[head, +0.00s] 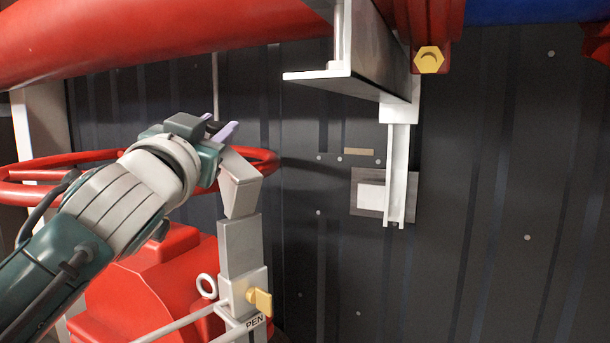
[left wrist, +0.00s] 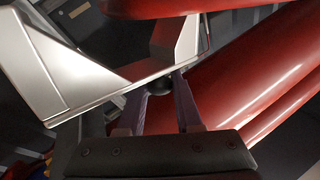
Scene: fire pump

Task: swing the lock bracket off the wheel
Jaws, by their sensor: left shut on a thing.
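The lock bracket (head: 240,185) is a pale grey metal piece, tilted at the top of a grey post (head: 240,248), beside the red wheel (head: 262,160). My left gripper (head: 222,130) is at the bracket's upper end, its purple fingers partly hidden by the wrist. In the left wrist view the fingers (left wrist: 166,98) are at the lower edge of the silver bracket (left wrist: 55,75), with a dark round part by the left finger. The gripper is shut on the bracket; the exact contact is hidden. Red wheel bars (left wrist: 265,85) pass close to the fingers. My right gripper is not in view.
A yellow tab (head: 260,301) and a ring (head: 206,286) are on the lower post, above a partly hidden label. A red housing (head: 150,285) stands below the wheel. A white steel support (head: 397,170) hangs to the right. Red pipes (head: 150,35) cross above.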

